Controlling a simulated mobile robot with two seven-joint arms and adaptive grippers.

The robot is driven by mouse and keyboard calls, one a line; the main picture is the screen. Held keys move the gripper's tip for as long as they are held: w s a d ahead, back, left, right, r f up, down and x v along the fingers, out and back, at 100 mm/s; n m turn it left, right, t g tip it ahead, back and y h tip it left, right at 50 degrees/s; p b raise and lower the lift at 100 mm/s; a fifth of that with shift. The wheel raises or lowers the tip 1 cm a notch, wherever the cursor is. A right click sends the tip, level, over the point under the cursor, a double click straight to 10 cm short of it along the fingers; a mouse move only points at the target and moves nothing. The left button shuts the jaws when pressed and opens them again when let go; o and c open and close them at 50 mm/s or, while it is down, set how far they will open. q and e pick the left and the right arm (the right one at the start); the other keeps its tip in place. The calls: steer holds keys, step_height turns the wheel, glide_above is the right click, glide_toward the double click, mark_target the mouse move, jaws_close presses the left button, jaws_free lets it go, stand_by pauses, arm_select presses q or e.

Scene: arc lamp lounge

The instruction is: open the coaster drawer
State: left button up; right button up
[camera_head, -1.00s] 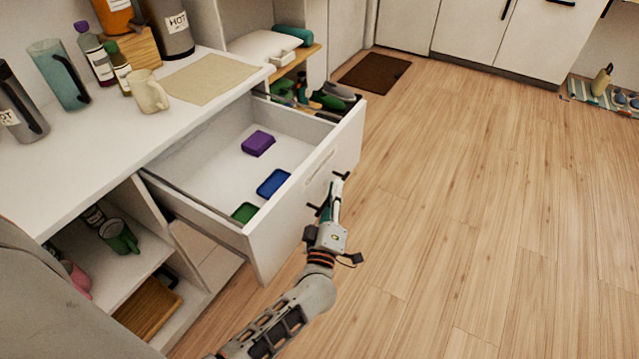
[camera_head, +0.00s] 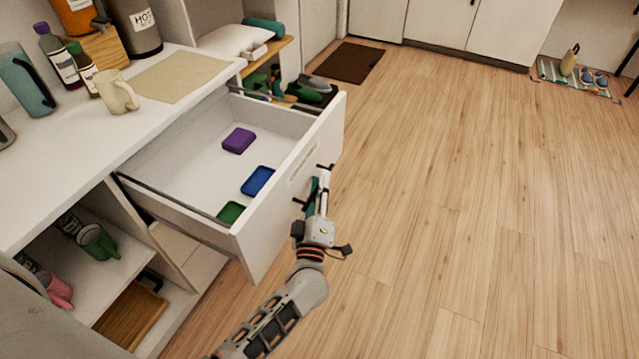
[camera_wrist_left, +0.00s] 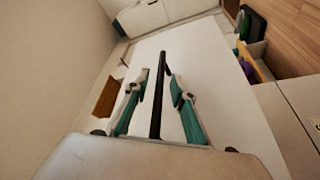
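The white coaster drawer (camera_head: 284,210) stands pulled out from under the counter. A purple block (camera_head: 239,140), a blue one (camera_head: 258,181) and a green one (camera_head: 231,212) lie inside it. My left gripper (camera_head: 313,186) is at the outer face of the drawer front. In the left wrist view, the dark bar handle (camera_wrist_left: 158,95) runs between the two teal fingers of my left gripper (camera_wrist_left: 160,88). The fingers are spread, with a visible gap on either side of the bar. In the head view the handle is mostly hidden by the gripper. My right gripper is not in view.
The white counter (camera_head: 60,165) holds a cream mug (camera_head: 117,92), bottles and a beige mat (camera_head: 178,79). Open shelves below hold a green mug (camera_head: 98,242) and a pink mug (camera_head: 58,290). A brown doormat (camera_head: 349,62) lies beyond. The wooden floor (camera_head: 450,210) to the right is clear.

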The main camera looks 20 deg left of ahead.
arm_select(q)
steer(key=v, duration=0.7)
steer(key=shift+s, duration=0.25)
stand_by(0.3)
